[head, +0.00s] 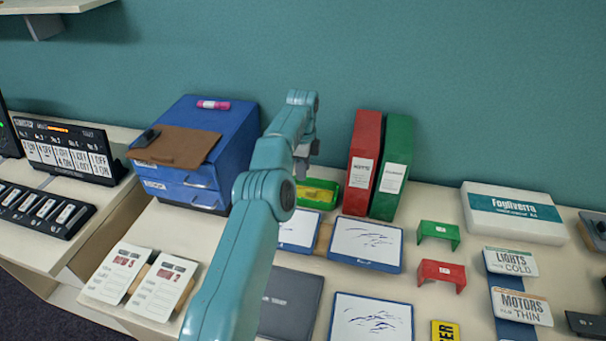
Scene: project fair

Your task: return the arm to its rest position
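My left arm, teal with dark joints, rises from the bottom middle of the head view and reaches over the table (195,235). Its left gripper (305,160) is at the far end, in front of the teal wall and between the blue drawer box and the red binder. It is small and seen partly from behind, so I cannot tell whether its fingers are apart. I see nothing clearly held in it. My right gripper is not in view.
A blue drawer box (236,140) stands left of the arm. A red binder (363,150) and a green binder (395,155) stand upright to its right. A green tray (328,187) lies just below the gripper. Whiteboards (365,243) and small stands cover the table's right part.

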